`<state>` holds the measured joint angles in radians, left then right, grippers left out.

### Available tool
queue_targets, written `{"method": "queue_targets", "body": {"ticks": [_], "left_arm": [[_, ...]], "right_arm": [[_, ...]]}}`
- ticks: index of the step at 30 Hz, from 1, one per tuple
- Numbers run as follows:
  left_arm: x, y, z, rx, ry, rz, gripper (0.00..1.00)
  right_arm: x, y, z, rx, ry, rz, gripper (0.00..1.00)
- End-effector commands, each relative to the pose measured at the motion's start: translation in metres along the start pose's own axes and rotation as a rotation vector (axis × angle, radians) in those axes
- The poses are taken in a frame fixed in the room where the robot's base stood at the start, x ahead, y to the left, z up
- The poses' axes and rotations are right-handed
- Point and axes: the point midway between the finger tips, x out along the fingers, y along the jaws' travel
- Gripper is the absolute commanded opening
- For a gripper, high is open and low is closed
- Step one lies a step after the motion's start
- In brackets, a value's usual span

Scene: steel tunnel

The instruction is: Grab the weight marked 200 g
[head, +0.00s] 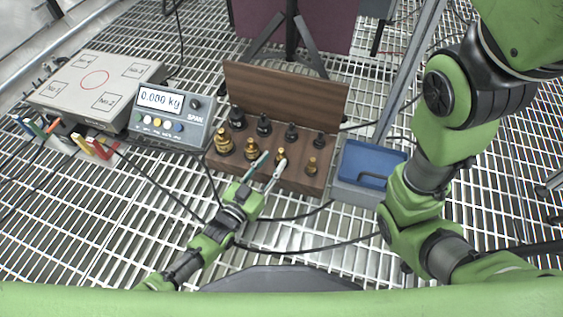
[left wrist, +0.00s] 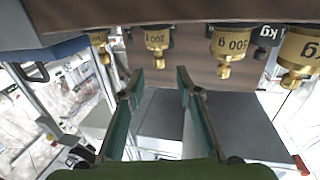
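The brass weight whose label appears to read 200 g (left wrist: 157,38) shows upside down in the left wrist view, the third in the front row of the wooden stand (head: 285,97). In the head view it (head: 281,154) is partly hidden by my left gripper. My left gripper (head: 272,161) is open, its two fingers pointing at this weight. In the left wrist view the empty gap between the fingertips (left wrist: 160,82) lines up with the weight. I cannot tell whether either finger touches it. Only my right arm shows; its gripper is out of view.
Larger brass weights (head: 224,142) stand to the left, one marked 500 g (left wrist: 232,43), and a smaller one (head: 312,166) to the right. Black weights (head: 264,126) stand behind. A blue tray (head: 372,160) is at right. A display (head: 160,99) reads 0.000 kg. Cables cross the grating.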

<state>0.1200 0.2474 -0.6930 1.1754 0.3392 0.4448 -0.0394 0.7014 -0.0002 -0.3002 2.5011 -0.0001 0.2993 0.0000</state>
Motion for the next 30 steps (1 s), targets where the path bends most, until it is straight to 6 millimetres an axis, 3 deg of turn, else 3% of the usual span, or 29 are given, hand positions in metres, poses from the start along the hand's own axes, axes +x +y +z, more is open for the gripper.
{"method": "queue_targets", "body": {"ticks": [7,16,26,30], "left_arm": [[0.017,0.001,0.003,-0.001,0.002,0.001,0.31],[0.053,0.001,0.003,-0.001,0.001,0.001,0.31],[0.058,0.001,-0.001,-0.001,-0.001,0.000,0.31],[0.058,0.001,-0.001,-0.001,-0.001,0.000,0.00]], "right_arm": [[-0.015,-0.003,-0.005,0.000,-0.001,0.000,0.17],[-0.041,-0.009,-0.014,0.000,0.000,-0.001,0.17],[-0.042,-0.009,-0.014,0.000,0.000,-0.001,0.17],[-0.042,-0.009,-0.014,0.000,0.000,-0.001,0.17]]}}
